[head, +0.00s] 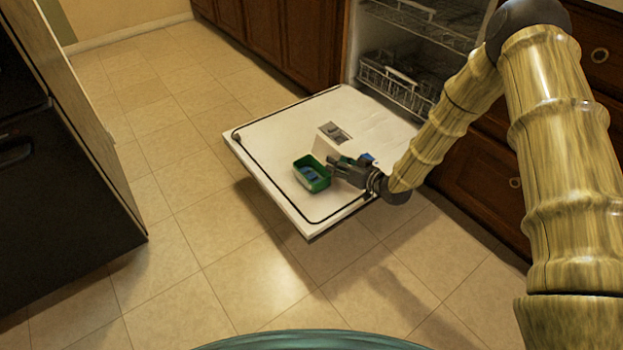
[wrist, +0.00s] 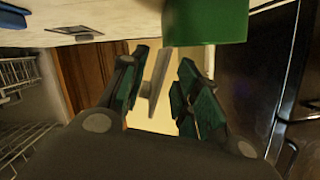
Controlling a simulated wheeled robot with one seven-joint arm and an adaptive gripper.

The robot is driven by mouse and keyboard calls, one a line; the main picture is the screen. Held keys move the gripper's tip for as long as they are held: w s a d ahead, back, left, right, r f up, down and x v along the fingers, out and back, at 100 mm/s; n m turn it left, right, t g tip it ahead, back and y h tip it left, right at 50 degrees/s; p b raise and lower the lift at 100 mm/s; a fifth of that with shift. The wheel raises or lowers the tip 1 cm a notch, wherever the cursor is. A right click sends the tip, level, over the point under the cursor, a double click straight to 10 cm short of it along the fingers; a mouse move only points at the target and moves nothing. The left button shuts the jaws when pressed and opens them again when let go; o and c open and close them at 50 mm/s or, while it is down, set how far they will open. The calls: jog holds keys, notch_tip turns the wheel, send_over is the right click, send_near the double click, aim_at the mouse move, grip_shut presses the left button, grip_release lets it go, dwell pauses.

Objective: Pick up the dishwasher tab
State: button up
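A small green tub (head: 320,186) stands on the lowered dishwasher door, with blue contents (head: 309,174) that look like dishwasher tabs. Single tabs cannot be told apart. My gripper (head: 335,164) is just right of the tub, low over the door. In the wrist view the tub (wrist: 208,22) hangs at the top of the picture, close beyond the fingertips. The fingers of my gripper (wrist: 163,70) stand apart there. A thin pale grey piece (wrist: 157,78) shows between them; I cannot tell what it is or whether it is touched. The tub's inside is hidden in that view.
The open dishwasher door (head: 265,140) carries a detergent dispenser (head: 336,133). A blue item (head: 366,158) lies beside my gripper. Wire racks (head: 395,82) are inside the dishwasher. Wooden cabinets (head: 275,40) stand behind, a black appliance (head: 60,180) at left. Tiled floor between is clear.

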aim_at(324, 159)
jog(key=shift+x, duration=0.95)
jog(key=shift+w+a+f+b, duration=0.3)
jog(key=shift+a+f+b, duration=0.15)
jog(key=shift+b, duration=0.3)
jog(key=b+x, duration=0.1)
jog(key=x, duration=0.2)
jog(key=shift+b, duration=0.4)
jog(key=shift+w+a, duration=0.25)
jog(key=shift+w, duration=0.05)
jog(key=shift+c, duration=0.5)
